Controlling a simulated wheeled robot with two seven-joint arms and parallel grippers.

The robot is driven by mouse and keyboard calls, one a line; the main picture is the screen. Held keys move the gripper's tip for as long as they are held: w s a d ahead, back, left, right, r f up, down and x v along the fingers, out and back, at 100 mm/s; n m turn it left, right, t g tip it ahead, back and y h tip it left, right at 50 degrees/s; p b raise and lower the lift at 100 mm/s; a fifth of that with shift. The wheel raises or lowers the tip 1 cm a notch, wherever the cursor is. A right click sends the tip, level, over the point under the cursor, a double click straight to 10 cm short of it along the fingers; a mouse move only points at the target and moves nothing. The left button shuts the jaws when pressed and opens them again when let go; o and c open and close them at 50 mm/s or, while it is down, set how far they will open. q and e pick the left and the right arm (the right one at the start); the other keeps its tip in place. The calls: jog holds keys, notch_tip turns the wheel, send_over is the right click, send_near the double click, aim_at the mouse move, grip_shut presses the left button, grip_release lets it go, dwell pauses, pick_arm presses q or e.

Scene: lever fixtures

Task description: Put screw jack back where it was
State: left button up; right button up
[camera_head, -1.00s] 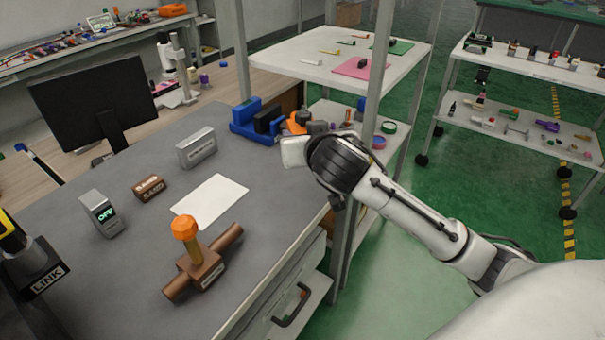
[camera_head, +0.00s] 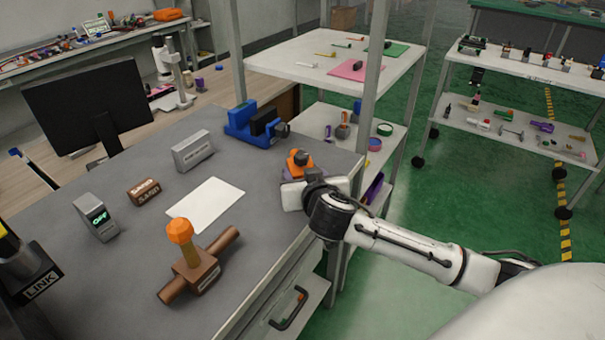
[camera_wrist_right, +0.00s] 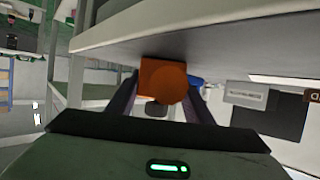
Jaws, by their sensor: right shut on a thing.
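The screw jack appears to be the orange block with a dark grey knob (camera_head: 299,159), near the right edge of the grey bench. My right gripper (camera_head: 294,174) is shut on it, coming in from the right. In the right wrist view the orange block (camera_wrist_right: 163,80) sits between the two dark fingers of the gripper (camera_wrist_right: 165,98). I cannot tell whether it touches the bench top. Its lower part is hidden by the gripper.
A blue vise-like fixture (camera_head: 252,127) stands behind the jack. A white sheet (camera_head: 207,204), a grey box (camera_head: 192,151) and a brown valve-like fixture with an orange knob (camera_head: 198,268) are to the left. A shelf post (camera_head: 367,105) rises close to my right gripper. Bare bench lies between sheet and jack.

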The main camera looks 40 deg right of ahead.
jog(key=shift+f, duration=0.1)
jog(key=o, duration=1.3)
jog(key=shift+s+a+r, duration=0.1)
jog(key=shift+s+r, duration=0.05)
jog(key=shift+r, duration=0.05)
jog(key=v, duration=1.1)
jog(key=shift+s+a+r, duration=0.1)
jog(key=shift+s, duration=0.2)
